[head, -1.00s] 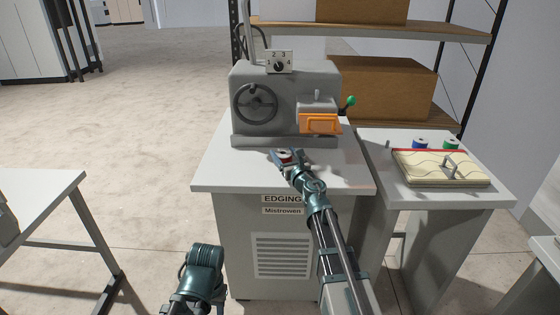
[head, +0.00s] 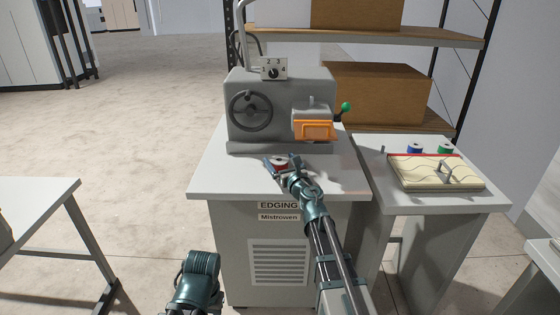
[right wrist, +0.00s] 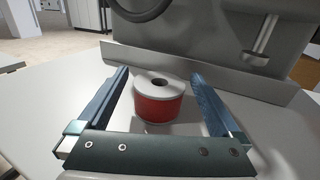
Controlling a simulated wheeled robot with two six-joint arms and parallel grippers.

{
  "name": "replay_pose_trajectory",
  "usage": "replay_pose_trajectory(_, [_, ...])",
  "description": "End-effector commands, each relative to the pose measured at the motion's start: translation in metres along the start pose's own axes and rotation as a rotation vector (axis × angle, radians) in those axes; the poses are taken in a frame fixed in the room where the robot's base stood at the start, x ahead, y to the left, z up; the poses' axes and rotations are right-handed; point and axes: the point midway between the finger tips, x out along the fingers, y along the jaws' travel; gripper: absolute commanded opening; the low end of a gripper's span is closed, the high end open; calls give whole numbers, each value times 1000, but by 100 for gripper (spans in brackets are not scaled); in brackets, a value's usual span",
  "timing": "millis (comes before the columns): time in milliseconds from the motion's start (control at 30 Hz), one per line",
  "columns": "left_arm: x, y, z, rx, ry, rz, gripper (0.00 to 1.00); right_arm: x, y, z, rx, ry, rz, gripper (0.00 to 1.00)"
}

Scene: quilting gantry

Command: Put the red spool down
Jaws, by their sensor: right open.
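The red spool (head: 281,162), with pale end rims and a dark centre hole, stands upright on the white top of the edging machine's table (head: 225,178), in front of the machine. In the right wrist view the red spool (right wrist: 159,103) sits between the jaws. My right gripper (head: 282,159) is open around it, with a gap between the spool and each finger (right wrist: 159,76). Part of my left arm shows at the lower left of the head view, but its gripper jaws do not show.
The grey edging machine (head: 268,105), with an orange part (head: 316,130) and a green-knobbed lever (head: 346,107), stands just behind the spool. A side table at right holds a quilted pad (head: 430,173), a blue spool (head: 415,148) and a green spool (head: 445,148). The tabletop left of the spool is clear.

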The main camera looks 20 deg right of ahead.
Motion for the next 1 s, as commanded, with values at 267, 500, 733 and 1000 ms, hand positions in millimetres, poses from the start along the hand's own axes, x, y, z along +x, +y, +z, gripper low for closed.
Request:
replay_pose_trajectory(267, [0, 0, 0, 0, 0, 0, 44, -50, 1, 0, 0, 0, -1, 100])
replay_pose_trajectory(500, [0, 0, 0, 0, 0, 0, 44, -99, 1, 0, 0, 0, -1, 100])
replay_pose_trajectory(733, [0, 0, 0, 0, 0, 0, 44, -116, 0, 0, 0, 0, 0, 100])
replay_pose_trajectory(1000, [0, 0, 0, 0, 0, 0, 44, -115, 0, 0, 0, 0, 0, 100])
